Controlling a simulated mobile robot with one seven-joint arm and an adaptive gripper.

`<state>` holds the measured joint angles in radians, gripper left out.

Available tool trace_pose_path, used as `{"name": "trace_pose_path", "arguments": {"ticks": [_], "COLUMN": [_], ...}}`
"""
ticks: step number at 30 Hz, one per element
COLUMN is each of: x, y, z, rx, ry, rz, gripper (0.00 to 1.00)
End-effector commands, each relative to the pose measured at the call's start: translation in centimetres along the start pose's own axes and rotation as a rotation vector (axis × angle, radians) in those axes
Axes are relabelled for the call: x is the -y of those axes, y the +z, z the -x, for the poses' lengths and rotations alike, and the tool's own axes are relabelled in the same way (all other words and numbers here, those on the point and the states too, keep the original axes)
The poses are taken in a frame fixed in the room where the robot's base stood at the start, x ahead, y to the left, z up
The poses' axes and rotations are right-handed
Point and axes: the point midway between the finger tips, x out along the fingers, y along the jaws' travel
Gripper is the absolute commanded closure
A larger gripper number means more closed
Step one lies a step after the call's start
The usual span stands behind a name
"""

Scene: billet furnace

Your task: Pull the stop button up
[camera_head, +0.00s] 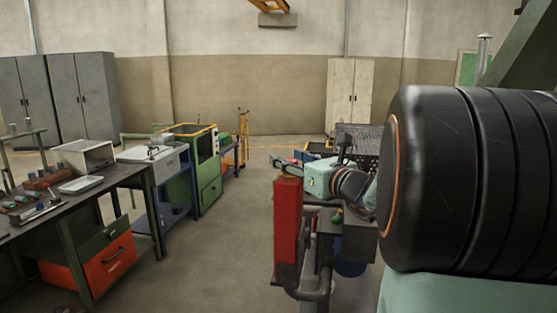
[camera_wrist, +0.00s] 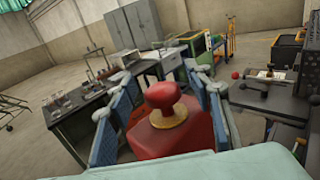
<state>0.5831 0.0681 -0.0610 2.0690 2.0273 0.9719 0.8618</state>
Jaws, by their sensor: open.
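The stop button is a red mushroom knob (camera_wrist: 162,97) on a brass collar, on top of a red box (camera_wrist: 175,138). In the head view the red box (camera_head: 288,225) stands upright in the middle, and the knob is hard to make out there. My gripper (camera_wrist: 160,86) is open, with its blue-padded fingers on the left and right of the knob, apart from it. In the head view my gripper (camera_head: 288,166) is over the top of the box.
A dark workbench (camera_head: 75,200) with small parts and an orange drawer (camera_head: 100,262) stands at the left. A green machine (camera_head: 200,170) is behind it. In the wrist view a dark table (camera_wrist: 268,100) with a red-knobbed lever is to the right. Open floor (camera_head: 225,240) lies left of the box.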

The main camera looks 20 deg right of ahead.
Motion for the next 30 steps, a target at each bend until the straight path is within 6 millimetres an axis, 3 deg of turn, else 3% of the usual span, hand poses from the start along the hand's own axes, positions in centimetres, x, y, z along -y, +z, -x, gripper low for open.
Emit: {"name": "trace_pose_path", "arguments": {"ticks": [5, 18, 30], "x": [0.0, 0.0, 0.0], "y": [0.0, 0.0, 0.0], "z": [0.5, 6.9, 7.5], "rx": [-0.001, 0.0, 0.0], "ry": [-0.001, -0.001, 0.0], "rz": [0.001, 0.001, 0.001], "gripper": [0.54, 0.54, 0.54]}}
